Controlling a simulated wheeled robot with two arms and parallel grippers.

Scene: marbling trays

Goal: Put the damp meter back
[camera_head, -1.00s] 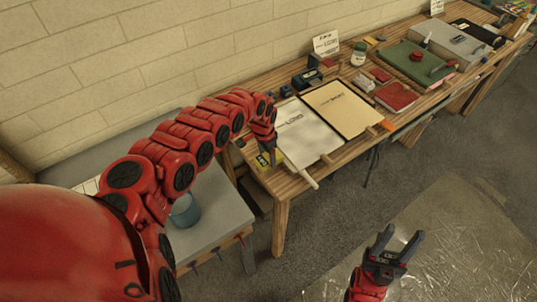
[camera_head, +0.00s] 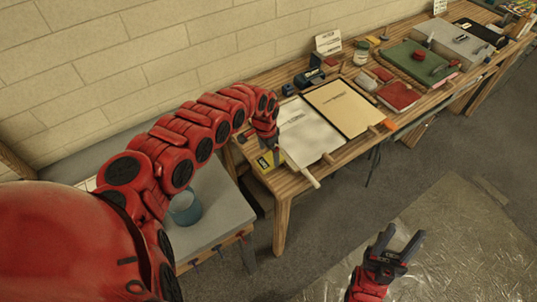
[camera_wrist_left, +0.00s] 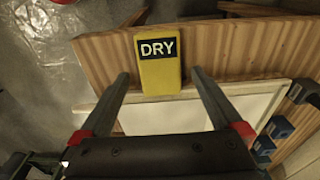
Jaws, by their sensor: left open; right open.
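The yellow block with a black face reading DRY, which looks like the damp meter (camera_wrist_left: 160,72), lies on the wooden table (camera_head: 288,184) near its left end. It shows in the head view as a small yellow patch (camera_head: 265,161). My left gripper (camera_head: 271,144) is open and close by, above the table. In the left wrist view its two fingers (camera_wrist_left: 160,76) point toward the meter, one on each side, with gaps between. My right gripper (camera_head: 397,245) is open and empty, away from the table, over the floor.
A white sheet (camera_head: 309,130) and a tan board (camera_head: 342,107) lie beside the meter. A pale rod (camera_head: 302,171) lies at the table's front. A grey side table with a blue cup (camera_head: 185,208) stands left. Further right are a red book (camera_head: 398,96) and a green board (camera_head: 411,65).

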